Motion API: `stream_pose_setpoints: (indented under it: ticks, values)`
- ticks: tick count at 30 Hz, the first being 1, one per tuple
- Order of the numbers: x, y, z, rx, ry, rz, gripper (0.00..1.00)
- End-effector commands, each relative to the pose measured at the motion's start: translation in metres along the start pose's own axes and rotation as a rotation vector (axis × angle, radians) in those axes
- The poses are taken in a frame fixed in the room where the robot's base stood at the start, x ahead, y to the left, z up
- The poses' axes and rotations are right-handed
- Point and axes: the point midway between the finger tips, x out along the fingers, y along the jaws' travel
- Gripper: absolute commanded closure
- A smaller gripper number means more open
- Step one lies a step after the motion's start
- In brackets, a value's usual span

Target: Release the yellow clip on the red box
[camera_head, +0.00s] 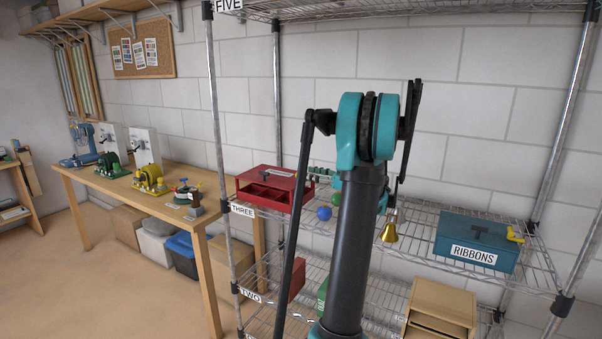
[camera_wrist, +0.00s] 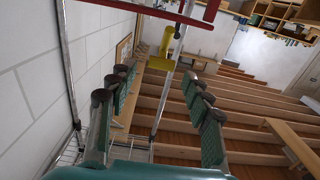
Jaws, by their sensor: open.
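The red box (camera_head: 270,188), with open compartments facing me, sits on the shelf marked THREE, left of my arm. In the wrist view, red parts (camera_wrist: 168,14) cross the top edge, and a yellow clip (camera_wrist: 165,45) shows just below them, beyond my fingertips. I cannot tell how the clip is fixed to the red part. My gripper (camera_wrist: 157,88) is open, with its fingers apart and nothing between them. The clip is ahead of the gap, not touching the fingers. In the head view my arm hides the gripper, and no clip can be made out on the red box.
A teal RIBBONS box (camera_head: 478,243) with its own yellow clip (camera_head: 515,235) stands right on the same wire shelf. A gold bell (camera_head: 389,231) and a blue ball (camera_head: 323,213) are near my arm. Shelf posts (camera_head: 218,150) flank the space. A wooden workbench (camera_head: 150,195) stands left.

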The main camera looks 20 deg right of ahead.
Motion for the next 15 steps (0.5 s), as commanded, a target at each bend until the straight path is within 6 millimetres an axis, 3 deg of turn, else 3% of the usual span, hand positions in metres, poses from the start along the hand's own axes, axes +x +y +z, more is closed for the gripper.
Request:
stream_pose_setpoints:
  ticks: [6, 15]
  values:
    - [0.031, 0.000, 0.000, 0.000, 0.000, -0.002, 0.50]
    - [0.043, 0.000, 0.000, 0.000, 0.000, 0.000, 0.50]
